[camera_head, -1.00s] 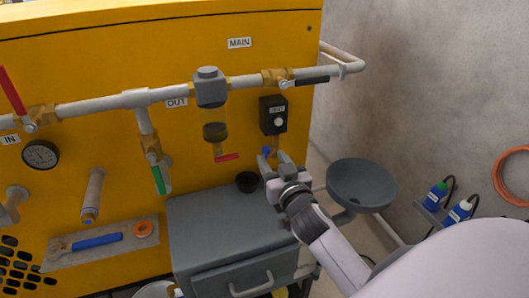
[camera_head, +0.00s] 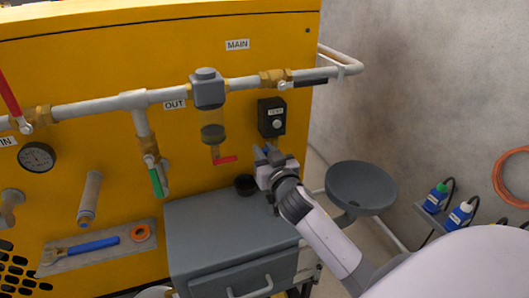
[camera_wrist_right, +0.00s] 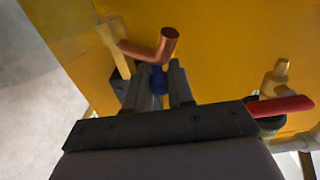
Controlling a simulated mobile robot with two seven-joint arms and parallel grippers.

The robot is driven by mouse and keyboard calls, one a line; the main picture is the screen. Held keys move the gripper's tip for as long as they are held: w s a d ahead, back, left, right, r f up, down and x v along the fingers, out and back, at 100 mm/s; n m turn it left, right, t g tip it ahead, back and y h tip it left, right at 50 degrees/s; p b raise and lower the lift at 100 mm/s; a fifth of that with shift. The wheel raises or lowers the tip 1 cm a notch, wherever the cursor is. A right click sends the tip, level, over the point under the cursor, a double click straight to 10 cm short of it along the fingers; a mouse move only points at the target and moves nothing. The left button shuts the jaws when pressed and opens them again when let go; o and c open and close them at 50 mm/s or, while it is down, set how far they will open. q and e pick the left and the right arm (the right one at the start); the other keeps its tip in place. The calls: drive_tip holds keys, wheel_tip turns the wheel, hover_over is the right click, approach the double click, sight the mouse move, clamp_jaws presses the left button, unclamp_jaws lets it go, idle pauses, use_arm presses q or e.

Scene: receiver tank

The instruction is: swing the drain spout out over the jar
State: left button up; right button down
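My right gripper (camera_head: 264,160) is below the small black box (camera_head: 271,116) on the yellow panel. In the right wrist view its fingers (camera_wrist_right: 162,88) stand close together with a small blue knob (camera_wrist_right: 158,80) between them, and they look shut on it. A bent copper tube (camera_wrist_right: 150,48), apparently the drain spout, shows just beyond the fingertips. How the knob joins the tube is hidden. A small dark round cup (camera_head: 245,185), probably the jar, stands on the grey cabinet, left of the gripper. My left gripper is not in view.
The grey cabinet top (camera_head: 215,225) is mostly bare. A grey round basin (camera_head: 361,186) stands to the right. A pipe (camera_head: 240,84) runs above.

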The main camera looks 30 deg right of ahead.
drive_tip(key=shift+s+d+r+n+y+p, duration=0.2)
drive_tip(key=shift+n+y+p, duration=0.2)
drive_tip(key=shift+y+p, duration=0.3)
drive_tip(key=shift+s+n+p, duration=0.15)
drive_tip(key=shift+n+p, duration=0.15)
drive_tip(key=shift+p, duration=0.3)
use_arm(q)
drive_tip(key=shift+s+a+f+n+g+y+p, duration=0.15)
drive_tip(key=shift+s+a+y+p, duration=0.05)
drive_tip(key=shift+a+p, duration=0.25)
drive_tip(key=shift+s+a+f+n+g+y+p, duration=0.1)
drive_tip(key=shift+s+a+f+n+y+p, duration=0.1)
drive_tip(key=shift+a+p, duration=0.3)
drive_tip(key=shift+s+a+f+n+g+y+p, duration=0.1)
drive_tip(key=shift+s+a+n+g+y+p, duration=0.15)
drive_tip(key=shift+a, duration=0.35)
use_arm(e)
drive_tip(key=shift+s+d+f+n+g+y, duration=0.1)
drive_tip(key=shift+s+d+n+g+y, duration=0.4)
drive_tip(key=shift+n+y, duration=1.2)
drive_tip(key=shift+s+d+f+n+g+y, duration=0.2)
drive_tip(key=shift+d+n+y, duration=0.6)
drive_tip(key=shift+y, duration=1.7)
drive_tip(key=shift+s+d+r+n+g+y, duration=0.1)
drive_tip(key=shift+s+d+n+g+y, duration=0.35)
drive_tip(key=shift+n+y, duration=1.3)
drive_tip(key=shift+m+y, duration=0.35)
